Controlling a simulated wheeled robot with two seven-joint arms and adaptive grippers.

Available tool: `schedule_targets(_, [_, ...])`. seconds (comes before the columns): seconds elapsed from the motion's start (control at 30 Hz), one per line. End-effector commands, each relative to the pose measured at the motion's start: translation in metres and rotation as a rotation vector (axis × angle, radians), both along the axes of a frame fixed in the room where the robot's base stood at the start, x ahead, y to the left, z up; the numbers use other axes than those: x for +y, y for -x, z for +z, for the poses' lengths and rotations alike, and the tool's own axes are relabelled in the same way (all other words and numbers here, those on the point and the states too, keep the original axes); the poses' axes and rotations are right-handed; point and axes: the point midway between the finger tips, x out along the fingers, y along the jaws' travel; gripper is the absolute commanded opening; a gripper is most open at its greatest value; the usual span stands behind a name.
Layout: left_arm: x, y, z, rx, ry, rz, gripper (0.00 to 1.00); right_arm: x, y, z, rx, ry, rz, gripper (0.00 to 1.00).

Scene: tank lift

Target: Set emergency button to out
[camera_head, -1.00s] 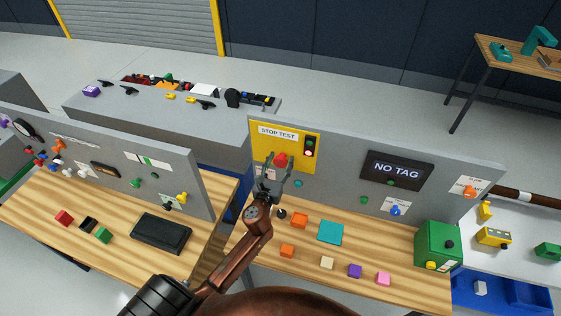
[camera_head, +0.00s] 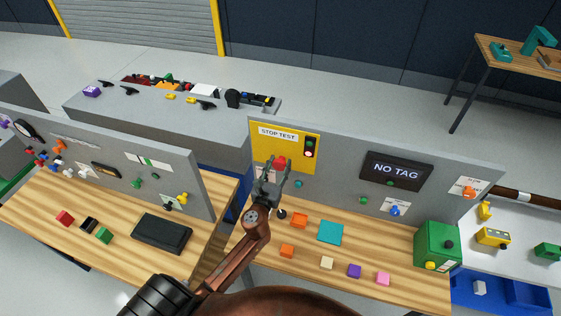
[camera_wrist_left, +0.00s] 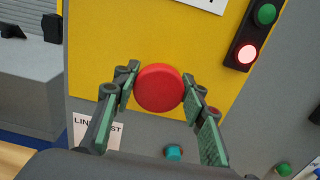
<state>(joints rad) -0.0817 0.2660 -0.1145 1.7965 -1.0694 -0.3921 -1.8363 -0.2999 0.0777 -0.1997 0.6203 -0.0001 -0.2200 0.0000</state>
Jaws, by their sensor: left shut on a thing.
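The red emergency button (camera_head: 279,162) is on the yellow STOP TEST panel (camera_head: 300,136) of the grey upright board. In the left wrist view the round red button (camera_wrist_left: 159,88) lies between the fingertips, its face towards the camera. My left gripper (camera_head: 276,165) is at the button, with one finger on each side, shut on it. It also shows in the left wrist view (camera_wrist_left: 159,92). The stem behind the button is hidden. My right gripper is in neither view.
A signal lamp box (camera_wrist_left: 250,35) beside the button has its lower red lamp lit. A teal knob (camera_wrist_left: 174,152) sits below. The wooden table (camera_head: 304,266) in front holds several coloured blocks. A NO TAG display (camera_head: 396,170) is to the right.

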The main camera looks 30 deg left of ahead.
Motion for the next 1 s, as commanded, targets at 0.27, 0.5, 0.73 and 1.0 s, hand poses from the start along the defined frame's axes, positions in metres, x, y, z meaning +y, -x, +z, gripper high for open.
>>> schedule_targets(0.27, [-0.001, 0.002, -0.001, 0.002, 0.000, 0.000, 0.42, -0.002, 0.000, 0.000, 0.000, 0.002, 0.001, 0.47])
schedule_targets(0.5, [-0.001, 0.001, -0.001, 0.001, 0.000, 0.000, 0.56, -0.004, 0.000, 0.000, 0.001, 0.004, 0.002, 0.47])
schedule_targets(0.73, [-0.001, 0.001, -0.001, 0.001, 0.000, -0.001, 0.56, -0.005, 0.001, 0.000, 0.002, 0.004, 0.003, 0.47])
schedule_targets(1.0, [-0.008, 0.034, -0.002, 0.003, 0.001, 0.001, 0.56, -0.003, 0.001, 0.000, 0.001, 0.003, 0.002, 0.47])
